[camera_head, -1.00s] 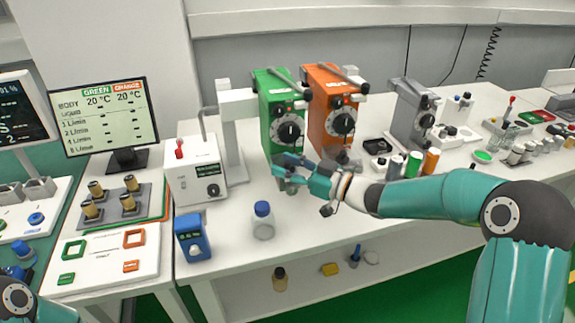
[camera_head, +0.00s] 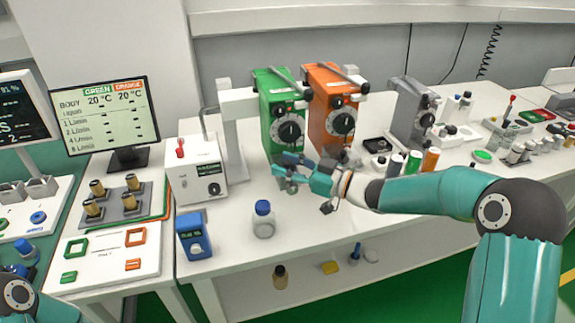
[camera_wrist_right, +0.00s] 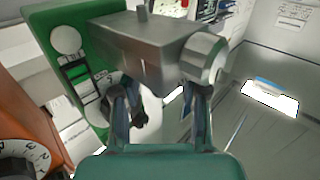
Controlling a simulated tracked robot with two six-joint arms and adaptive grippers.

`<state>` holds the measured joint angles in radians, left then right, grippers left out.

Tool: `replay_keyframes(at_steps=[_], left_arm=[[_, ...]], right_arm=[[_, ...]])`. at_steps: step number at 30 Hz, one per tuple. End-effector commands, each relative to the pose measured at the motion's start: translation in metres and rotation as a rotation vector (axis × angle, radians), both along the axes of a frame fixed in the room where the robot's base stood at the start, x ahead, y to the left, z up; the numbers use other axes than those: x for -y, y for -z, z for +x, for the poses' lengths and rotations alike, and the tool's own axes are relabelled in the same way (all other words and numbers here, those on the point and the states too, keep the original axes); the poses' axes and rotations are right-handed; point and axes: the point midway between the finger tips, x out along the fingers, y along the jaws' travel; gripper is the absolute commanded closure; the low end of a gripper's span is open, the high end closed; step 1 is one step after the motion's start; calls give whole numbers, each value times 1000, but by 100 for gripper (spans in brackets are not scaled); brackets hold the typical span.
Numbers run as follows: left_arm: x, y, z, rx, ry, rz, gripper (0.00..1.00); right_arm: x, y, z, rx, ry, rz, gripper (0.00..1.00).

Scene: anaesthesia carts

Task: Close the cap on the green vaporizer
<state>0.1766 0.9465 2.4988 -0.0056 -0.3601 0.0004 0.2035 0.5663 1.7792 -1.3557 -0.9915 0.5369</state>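The green vaporizer (camera_head: 271,95) stands on the white bench, left of the orange vaporizer (camera_head: 322,105). My right gripper (camera_head: 279,169) is low in front of the green vaporizer, its fingers apart. In the right wrist view, the green body (camera_wrist_right: 68,58) is at the left. A grey metal block (camera_wrist_right: 140,45) with a round metal cylinder (camera_wrist_right: 205,57) on its right sits just beyond my spread fingers. I see nothing held between them; contact with the block cannot be told. I cannot tell which part is the cap. My left gripper is out of view.
A blue-capped bottle (camera_head: 263,220) and a blue device (camera_head: 193,236) stand on the bench left of and nearer than my right gripper. A white box with a red lever (camera_head: 196,172) is farther left. The front middle of the bench (camera_head: 330,228) is clear.

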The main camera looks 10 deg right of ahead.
Motion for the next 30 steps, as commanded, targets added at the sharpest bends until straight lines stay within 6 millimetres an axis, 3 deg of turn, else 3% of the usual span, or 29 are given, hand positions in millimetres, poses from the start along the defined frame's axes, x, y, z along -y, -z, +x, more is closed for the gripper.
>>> replay_keyframes(at_steps=[11, 24, 30], left_arm=[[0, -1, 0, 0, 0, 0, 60], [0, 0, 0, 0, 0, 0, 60], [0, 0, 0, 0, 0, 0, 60]], right_arm=[[8, 0, -5, 1, 3, -1, 57], [68, 1, -59, -1, 6, -1, 57], [86, 1, -76, -1, 4, -1, 57]])
